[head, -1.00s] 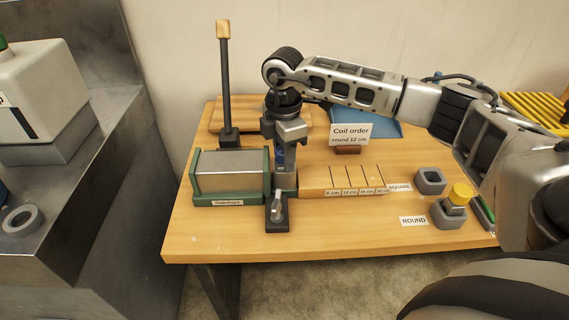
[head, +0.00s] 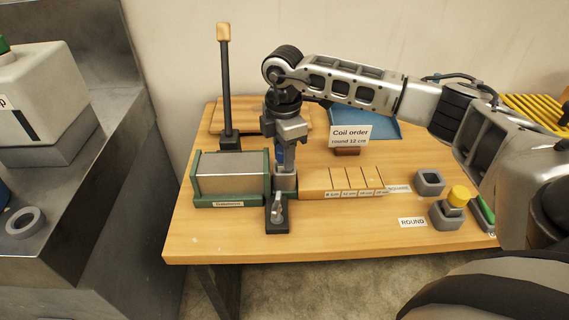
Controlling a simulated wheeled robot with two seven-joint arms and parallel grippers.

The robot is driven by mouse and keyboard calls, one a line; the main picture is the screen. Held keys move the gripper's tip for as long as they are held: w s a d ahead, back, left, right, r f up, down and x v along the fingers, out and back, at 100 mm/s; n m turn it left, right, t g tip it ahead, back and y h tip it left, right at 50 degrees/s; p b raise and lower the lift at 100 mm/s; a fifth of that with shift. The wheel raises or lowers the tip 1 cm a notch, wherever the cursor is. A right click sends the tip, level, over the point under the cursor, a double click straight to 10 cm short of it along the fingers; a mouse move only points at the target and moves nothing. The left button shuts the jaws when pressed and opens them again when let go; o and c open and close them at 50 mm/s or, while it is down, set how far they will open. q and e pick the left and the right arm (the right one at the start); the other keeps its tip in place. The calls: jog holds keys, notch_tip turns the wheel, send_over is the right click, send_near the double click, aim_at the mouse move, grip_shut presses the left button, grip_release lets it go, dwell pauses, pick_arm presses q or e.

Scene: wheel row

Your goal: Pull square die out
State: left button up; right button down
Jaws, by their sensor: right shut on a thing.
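The green-framed extruder (head: 230,174) stands on the left half of the table. At its right end is a grey die block (head: 286,182), between the extruder and the wooden measuring board (head: 340,181). My right gripper (head: 284,157) points down from above this block and is shut on a blue part just over it, which looks like the die's knob. The fingers partly hide the knob. I cannot tell how far the block sits in its slot. A yellow-knobbed die (head: 459,197) stands in a grey holder by the ROUND label. The grey holder near the SQUARE label (head: 430,182) is empty. My left gripper is not in view.
A small dark clamp with a lever (head: 277,214) stands in front of the die. A tall lever (head: 227,90) rises behind the extruder. An order card (head: 349,135) and a blue tray (head: 375,124) are at the back. The table front is clear.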

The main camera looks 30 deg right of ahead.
jog(key=shift+r, duration=0.1)
jog(key=shift+r+p, duration=0.5)
jog(key=shift+r, duration=0.1)
jog(key=shift+r+p, duration=0.5)
jog(key=shift+r, duration=0.15)
jog(key=shift+r+p, duration=0.85)
jog(key=shift+r, duration=0.2)
jog(key=shift+r+p, duration=0.95)
jog(key=shift+r, duration=0.65)
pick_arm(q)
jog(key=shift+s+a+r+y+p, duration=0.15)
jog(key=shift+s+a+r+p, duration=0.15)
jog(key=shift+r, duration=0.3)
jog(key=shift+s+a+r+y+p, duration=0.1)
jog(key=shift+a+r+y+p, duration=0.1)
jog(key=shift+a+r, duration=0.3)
pick_arm(e)
jog(key=shift+r, duration=0.95)
